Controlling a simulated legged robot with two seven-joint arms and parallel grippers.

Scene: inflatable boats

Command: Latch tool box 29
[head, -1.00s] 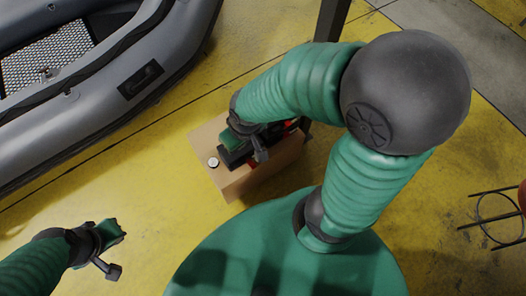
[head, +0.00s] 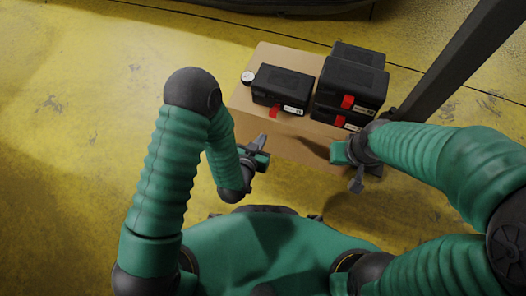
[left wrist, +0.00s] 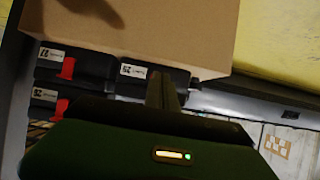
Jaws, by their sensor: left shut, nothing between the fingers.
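Tool box 29 (head: 281,84) is the black box standing alone at the left on the cardboard box. Its red latch (head: 275,112) hangs down and out at the front, left of the white label. In the left wrist view, which is upside down, a label (left wrist: 138,72) seems to read 29; the latch is hidden there. My left gripper (head: 262,143) is shut and empty, just in front of and below this tool box, apart from it in the head view. It also shows in the left wrist view (left wrist: 161,78). My right gripper (head: 340,153) is before the cardboard box's right side; its jaws are unclear.
The cardboard box (head: 285,143) carries several black tool boxes; a stack (head: 350,80) with red latches stands right of tool box 29. A small round gauge (head: 248,77) lies at its left edge. A dark post (head: 460,65) rises at the right. Yellow floor at left is clear.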

